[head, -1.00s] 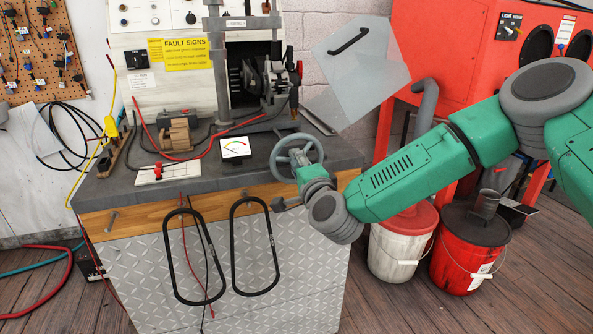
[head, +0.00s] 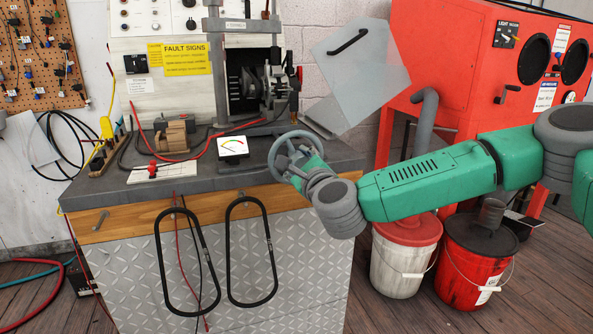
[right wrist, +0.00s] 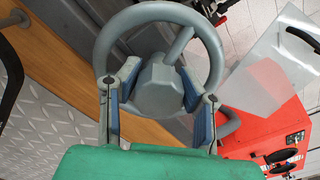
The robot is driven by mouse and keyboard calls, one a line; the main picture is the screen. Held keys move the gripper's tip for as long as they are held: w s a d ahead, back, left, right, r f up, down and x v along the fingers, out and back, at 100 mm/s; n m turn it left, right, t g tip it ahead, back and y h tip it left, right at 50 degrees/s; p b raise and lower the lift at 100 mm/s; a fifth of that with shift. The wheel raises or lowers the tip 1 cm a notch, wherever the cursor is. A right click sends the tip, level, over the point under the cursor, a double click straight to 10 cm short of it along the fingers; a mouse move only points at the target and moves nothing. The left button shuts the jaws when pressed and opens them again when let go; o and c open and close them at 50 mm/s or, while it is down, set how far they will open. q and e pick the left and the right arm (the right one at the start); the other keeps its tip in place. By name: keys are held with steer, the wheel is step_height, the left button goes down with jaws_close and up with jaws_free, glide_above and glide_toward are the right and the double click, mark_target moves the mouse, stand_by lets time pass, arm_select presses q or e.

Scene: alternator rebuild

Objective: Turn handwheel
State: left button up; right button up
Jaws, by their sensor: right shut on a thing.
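The grey handwheel (head: 281,140) stands at the front right corner of the bench, with its rim and a spoke showing in the head view. In the right wrist view the handwheel (right wrist: 104,45) fills the upper middle, its thick hub between my fingers. My right gripper (right wrist: 157,88) is shut on the handwheel, with one blue-padded finger on each side of the hub. In the head view my right gripper (head: 300,165) reaches the wheel from the right and hides part of it. My left gripper is not in view.
The grey bench top (head: 150,190) carries a small meter (head: 233,147), a white switch board (head: 158,171) and loose red and black leads. A clear hinged shield (head: 360,65) stands behind the wheel. Two buckets (head: 405,260) (head: 470,265) stand on the floor at right, below my arm.

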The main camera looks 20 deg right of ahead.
steer(key=shift+s+f+m+b, duration=0.1)
steer(key=shift+f+m+b, duration=0.2)
steer(key=shift+m+b, duration=0.35)
steer(key=shift+s+f+m+b, duration=0.1)
steer(key=shift+f+m+b, duration=0.2)
steer(key=shift+m, duration=0.65)
steer(key=shift+r, duration=0.1)
steer(key=o, duration=1.2)
steer(key=shift+c, duration=0.2)
steer(key=shift+o, duration=0.2)
steer(key=shift+w+r, duration=0.1)
steer(key=shift+r, duration=0.1)
steer(key=shift+d+r, duration=0.1)
steer(key=shift+m, duration=0.3)
steer(key=shift+s, duration=0.3)
steer(key=s, duration=1.1)
steer(key=shift+s+d, duration=0.2)
steer(key=shift+d, duration=0.05)
